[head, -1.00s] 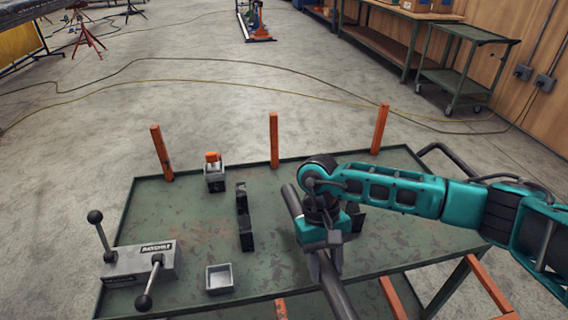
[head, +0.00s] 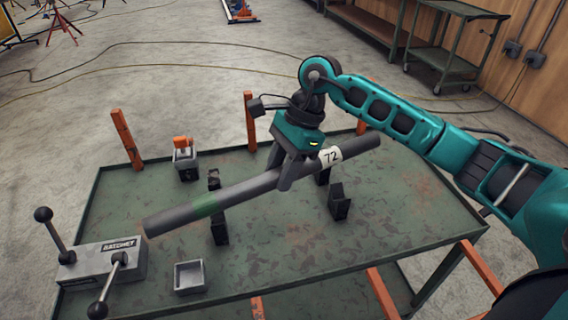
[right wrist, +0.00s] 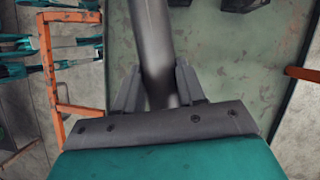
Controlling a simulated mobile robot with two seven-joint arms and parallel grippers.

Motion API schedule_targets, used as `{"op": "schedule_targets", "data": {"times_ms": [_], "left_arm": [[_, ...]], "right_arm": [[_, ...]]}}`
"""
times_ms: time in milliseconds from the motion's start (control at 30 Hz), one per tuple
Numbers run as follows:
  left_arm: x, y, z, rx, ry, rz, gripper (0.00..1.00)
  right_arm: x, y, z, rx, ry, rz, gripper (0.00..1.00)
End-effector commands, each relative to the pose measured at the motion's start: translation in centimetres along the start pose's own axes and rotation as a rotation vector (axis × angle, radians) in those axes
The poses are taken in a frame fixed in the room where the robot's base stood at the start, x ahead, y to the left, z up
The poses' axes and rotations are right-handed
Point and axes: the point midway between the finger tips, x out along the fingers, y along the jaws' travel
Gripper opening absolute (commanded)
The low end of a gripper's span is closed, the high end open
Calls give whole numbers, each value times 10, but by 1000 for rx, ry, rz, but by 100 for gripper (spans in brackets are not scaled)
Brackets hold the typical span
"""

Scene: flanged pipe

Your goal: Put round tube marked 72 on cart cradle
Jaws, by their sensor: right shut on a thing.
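The round grey tube (head: 245,190) bears a white label reading 72 near its right end and a green band nearer its left end. My right gripper (head: 281,173) is shut on it, right of its middle, and holds it across the cart from lower left to upper right. In the right wrist view the tube (right wrist: 152,35) runs between the fingers (right wrist: 157,88). Black cradle blocks stand in a left group (head: 219,228) and a right group (head: 338,203) on the green cart (head: 290,270). The tube looks raised above them; exact clearance cannot be told. My left gripper is out of view.
A Ratchet-marked fixture with two ball-ended levers (head: 108,268) stands at the cart's left, close to the tube's left end in the picture. A small open tray (head: 190,277) and an orange-topped block (head: 184,158) are nearby. Orange posts (head: 127,139) rise along the far edge.

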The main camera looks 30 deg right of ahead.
Motion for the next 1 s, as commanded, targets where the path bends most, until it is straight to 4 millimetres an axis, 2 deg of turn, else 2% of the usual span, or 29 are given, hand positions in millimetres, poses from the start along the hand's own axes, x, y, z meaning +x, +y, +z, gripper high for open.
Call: {"op": "schedule_targets", "data": {"times_ms": [133,367,667,1000], "left_arm": [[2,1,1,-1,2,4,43],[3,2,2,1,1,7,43],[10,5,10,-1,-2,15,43],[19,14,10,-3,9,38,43]], "right_arm": [[-14,-6,-3,162,-1,-71,0],[-20,-9,-4,246,0,-103,0],[-4,-9,-11,246,-1,-102,0],[26,-9,-23,244,-1,-101,0]]}}
